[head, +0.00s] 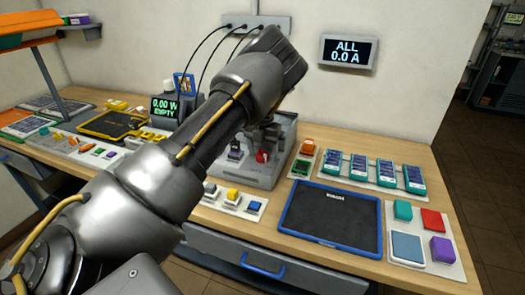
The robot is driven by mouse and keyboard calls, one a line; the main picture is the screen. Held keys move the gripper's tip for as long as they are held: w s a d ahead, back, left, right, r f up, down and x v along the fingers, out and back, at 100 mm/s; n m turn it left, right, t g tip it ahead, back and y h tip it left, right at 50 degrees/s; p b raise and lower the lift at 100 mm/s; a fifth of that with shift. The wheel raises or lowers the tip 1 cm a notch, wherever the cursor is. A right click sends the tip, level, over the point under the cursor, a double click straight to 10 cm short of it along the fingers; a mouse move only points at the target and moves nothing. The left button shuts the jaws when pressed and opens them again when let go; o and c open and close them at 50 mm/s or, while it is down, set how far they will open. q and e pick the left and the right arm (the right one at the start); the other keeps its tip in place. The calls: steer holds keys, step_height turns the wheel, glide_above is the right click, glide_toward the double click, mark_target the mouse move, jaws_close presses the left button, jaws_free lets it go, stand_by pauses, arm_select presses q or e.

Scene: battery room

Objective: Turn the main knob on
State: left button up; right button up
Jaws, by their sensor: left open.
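A grey box (262,178) stands on the wooden bench near the middle of the head view. A red knob (262,156) shows on the box, partly covered. A small dark switch-like part (235,151) is to its left. I cannot tell which way the knob is turned. My left arm comes in from the lower left and crosses in front of the bench, its wrist above the box. My left gripper (264,137) hangs below the wrist, open, close over the red knob and partly hidden. I cannot tell whether it touches the knob. My right gripper is not in view.
A wall display (347,52) reads "ALL 0.0 A", and a smaller display (164,107) reads "0.00 W EMPTY". A dark blue-edged mat (330,216) lies bare in front. Several teal battery packs (414,178) and coloured blocks (433,220) are to the right. Black cables (208,45) hang behind my arm.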

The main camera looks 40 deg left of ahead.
arm_select(q)
steer(key=shift+f, duration=0.1)
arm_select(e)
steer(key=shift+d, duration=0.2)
arm_select(q)
steer(key=shift+c, duration=0.5)
steer(key=c, duration=0.9)
steer(key=shift+o, duration=0.2)
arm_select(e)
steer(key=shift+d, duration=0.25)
